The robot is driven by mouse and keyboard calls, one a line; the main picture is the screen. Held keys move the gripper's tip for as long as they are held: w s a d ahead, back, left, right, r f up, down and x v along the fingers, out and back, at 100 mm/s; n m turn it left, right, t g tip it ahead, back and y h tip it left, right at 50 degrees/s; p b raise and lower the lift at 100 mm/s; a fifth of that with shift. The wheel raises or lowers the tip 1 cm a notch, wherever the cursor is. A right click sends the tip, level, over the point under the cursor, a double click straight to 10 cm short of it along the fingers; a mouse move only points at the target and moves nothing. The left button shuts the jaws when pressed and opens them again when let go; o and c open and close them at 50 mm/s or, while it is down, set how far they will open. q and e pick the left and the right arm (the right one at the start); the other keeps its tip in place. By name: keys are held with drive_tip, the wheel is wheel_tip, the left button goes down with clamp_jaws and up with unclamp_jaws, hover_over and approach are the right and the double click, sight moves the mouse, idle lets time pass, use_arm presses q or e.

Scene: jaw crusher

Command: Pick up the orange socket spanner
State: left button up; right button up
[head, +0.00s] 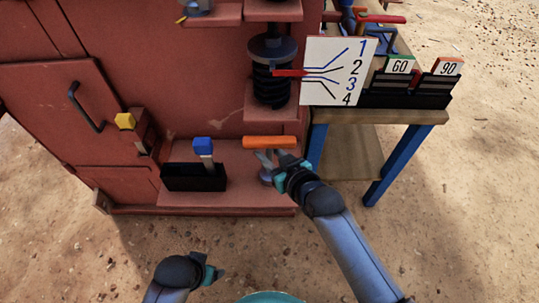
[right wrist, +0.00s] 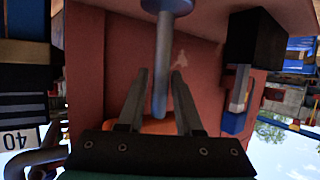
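The orange socket spanner shows in the head view as an orange crossbar (head: 269,142) at the front of the red machine, above a low red ledge. In the right wrist view its grey shaft (right wrist: 162,75) ends in a round grey-blue foot, and part of the orange bar (right wrist: 155,127) shows behind the fingers. My right gripper (head: 271,160) is just below the bar. Its two fingers (right wrist: 160,76) are apart, one on each side of the shaft, with gaps visible. My left gripper (head: 207,270) is low in the head view, away from the spanner; its fingers are unclear.
A black box (head: 193,178) with a blue-topped lever (head: 203,147) stands left of the spanner. A black spring (head: 271,75) and a numbered white board (head: 338,72) are behind. A wooden table (head: 400,117) with blue legs stands right. Sandy ground in front is clear.

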clamp_jaws()
idle(0.9)
